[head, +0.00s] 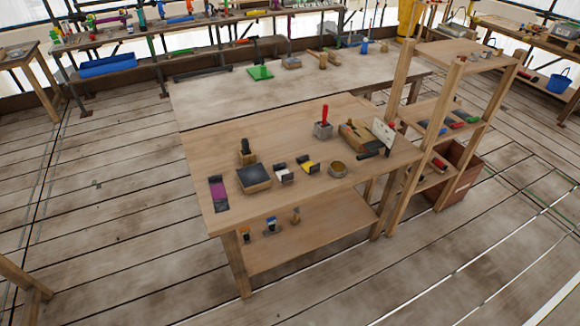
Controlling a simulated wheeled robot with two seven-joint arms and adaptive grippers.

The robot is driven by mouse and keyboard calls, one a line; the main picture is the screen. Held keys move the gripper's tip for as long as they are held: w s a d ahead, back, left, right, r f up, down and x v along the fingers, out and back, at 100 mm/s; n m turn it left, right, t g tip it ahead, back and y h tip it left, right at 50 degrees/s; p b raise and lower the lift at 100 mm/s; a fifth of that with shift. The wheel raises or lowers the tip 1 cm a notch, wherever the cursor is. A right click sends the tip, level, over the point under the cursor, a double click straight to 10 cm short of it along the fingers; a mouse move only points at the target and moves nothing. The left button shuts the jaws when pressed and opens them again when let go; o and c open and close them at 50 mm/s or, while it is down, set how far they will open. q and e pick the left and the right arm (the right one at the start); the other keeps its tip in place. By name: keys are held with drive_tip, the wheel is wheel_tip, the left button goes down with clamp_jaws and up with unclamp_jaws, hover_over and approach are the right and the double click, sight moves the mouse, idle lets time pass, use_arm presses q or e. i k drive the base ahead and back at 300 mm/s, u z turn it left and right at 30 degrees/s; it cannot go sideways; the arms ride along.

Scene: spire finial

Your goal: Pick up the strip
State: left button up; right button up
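A flat, purple, strip-like piece with dark ends (219,194) lies near the left front corner of the wooden workbench top (300,205). It is the thing that looks most like the strip, but the view is too small to be sure. Nothing lies on top of it. Neither of my grippers is in view.
A wooden shelf unit (452,125) adjoins the bench's right end. Floor in front (130,260) is clear.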

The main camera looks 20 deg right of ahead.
sight(280, 169)
drive_tip(key=z, duration=0.35)
drive_tip(key=k, duration=0.5)
drive_tip(key=z, duration=1)
drive_tip(key=i, duration=1.6)
drive_tip(key=u, duration=0.85)
